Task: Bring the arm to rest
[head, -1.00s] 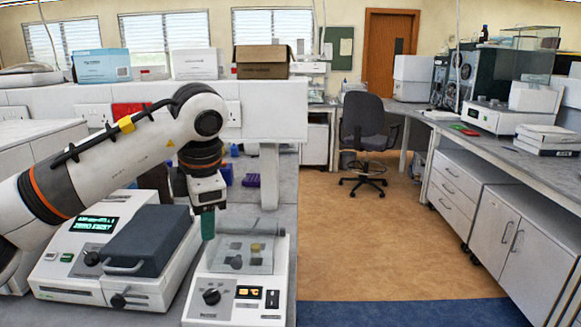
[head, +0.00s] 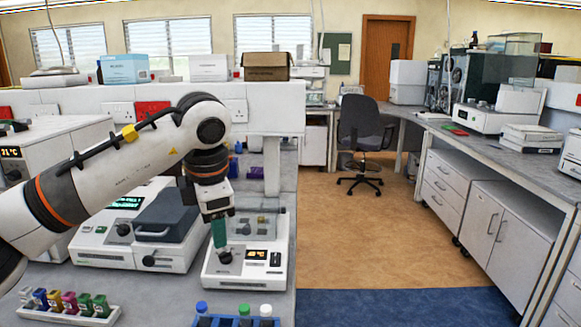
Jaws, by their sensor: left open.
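My left arm comes in from the left across the bench. Its left gripper (head: 219,240) points down, its green fingers over the front part of a white instrument (head: 238,281) with a dark knob and a small orange display. I see nothing held between the fingers. The fingertips look close to the knob (head: 225,257), but I cannot tell whether they touch it. My right gripper is out of view.
Left of it stands a white instrument with a grey lid (head: 167,222). A rack of coloured pieces (head: 68,309) and a blue rack of capped bottles (head: 241,320) lie at the front. Boxes (head: 264,66) stand on the shelf. The floor (head: 345,230) on the right is clear.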

